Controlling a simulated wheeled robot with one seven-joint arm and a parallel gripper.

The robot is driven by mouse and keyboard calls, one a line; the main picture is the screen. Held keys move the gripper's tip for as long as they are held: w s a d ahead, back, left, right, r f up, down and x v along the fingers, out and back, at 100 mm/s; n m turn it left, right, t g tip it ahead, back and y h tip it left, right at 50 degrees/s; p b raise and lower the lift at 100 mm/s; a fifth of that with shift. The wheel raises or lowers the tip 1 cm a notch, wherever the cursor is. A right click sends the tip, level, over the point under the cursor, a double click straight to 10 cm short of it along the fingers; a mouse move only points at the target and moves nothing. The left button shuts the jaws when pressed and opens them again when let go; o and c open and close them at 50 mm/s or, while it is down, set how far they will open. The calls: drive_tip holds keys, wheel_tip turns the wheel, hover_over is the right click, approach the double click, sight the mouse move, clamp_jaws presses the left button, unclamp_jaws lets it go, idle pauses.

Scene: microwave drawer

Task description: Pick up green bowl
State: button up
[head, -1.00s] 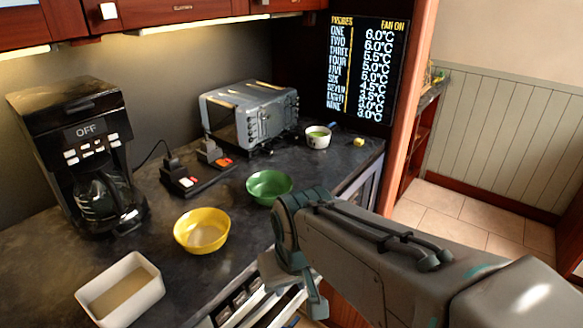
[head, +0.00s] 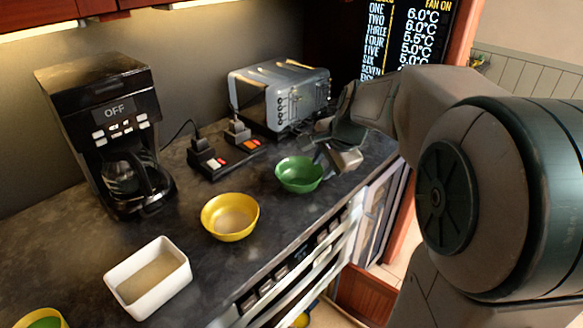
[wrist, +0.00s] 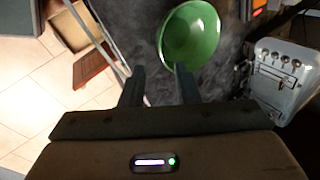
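The green bowl (head: 299,174) stands upright on the dark countertop, right of the yellow bowl. My gripper (head: 326,158) is at its right rim in the head view, its fingertips partly hidden by the hand. In the wrist view the green bowl (wrist: 190,35) lies just beyond the fingers of my gripper (wrist: 160,82). The two fingers are spread apart with a gap between them. The right fingertip overlaps the bowl's near rim in the picture; I cannot tell whether it touches. Nothing is held.
A yellow bowl (head: 230,217) and a white rectangular dish (head: 148,277) stand left of the green bowl. A toaster (head: 279,95) and a power strip (head: 224,157) stand behind it. A coffee maker (head: 106,137) is at the far left. The counter's front edge is close by.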

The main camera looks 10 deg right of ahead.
sight(307, 186)
drive_tip(key=x, duration=1.4)
drive_tip(key=shift+w+a+r, duration=0.1)
drive_tip(key=shift+w+r, duration=0.05)
drive_tip(key=shift+w, duration=0.1)
clamp_jaws()
